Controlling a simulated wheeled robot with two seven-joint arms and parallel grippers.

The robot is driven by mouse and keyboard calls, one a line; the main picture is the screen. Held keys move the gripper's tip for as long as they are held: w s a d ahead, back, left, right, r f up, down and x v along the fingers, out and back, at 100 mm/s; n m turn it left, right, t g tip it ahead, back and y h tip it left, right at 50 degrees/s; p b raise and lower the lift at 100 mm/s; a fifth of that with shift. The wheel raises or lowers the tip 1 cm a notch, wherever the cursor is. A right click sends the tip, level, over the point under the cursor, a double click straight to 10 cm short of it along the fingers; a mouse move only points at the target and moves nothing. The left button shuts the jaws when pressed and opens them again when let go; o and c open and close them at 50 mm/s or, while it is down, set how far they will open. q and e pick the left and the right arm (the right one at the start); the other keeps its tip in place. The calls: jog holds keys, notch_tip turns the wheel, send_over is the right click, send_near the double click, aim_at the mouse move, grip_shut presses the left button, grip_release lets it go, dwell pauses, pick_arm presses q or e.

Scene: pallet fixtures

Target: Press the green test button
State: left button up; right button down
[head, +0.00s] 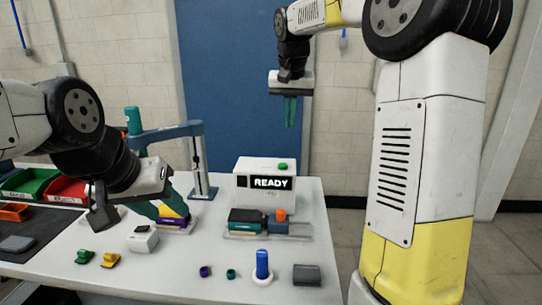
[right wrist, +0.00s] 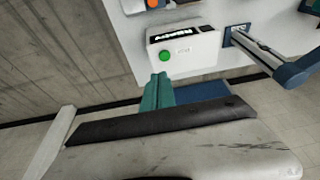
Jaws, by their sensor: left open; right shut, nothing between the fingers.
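The green test button (head: 283,166) sits on top of a white box (head: 245,195) whose dark display reads READY. In the right wrist view the green button (right wrist: 165,56) shows round, just past the fingertips, on the white box (right wrist: 190,60). My right gripper (head: 290,124) is shut and empty, pointing down, raised above the button's height with a visible gap. Its teal fingers also show together in the right wrist view (right wrist: 160,76). My left gripper (head: 165,208) is open, low over the table beside a yellow and purple block (head: 175,213); it partly hides that block.
A teal and orange assembly on a clear tray (head: 300,235) stands in front of the box. A blue-grey post stand (head: 200,160) is left of it. A blue cylinder (head: 262,264), a grey block (head: 306,275) and small coloured parts lie along the front. Red and green bins (head: 68,192) stand left.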

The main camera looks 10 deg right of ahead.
jog(key=w, duration=0.2)
jog(key=w+a, duration=0.1)
jog(key=shift+f, duration=0.3)
send_over(283, 164)
jog(key=s, duration=0.1)
notch_tip(283, 164, down, 12)
jog(key=shift+a+r, duration=0.1)
jog(key=shift+f, duration=0.9)
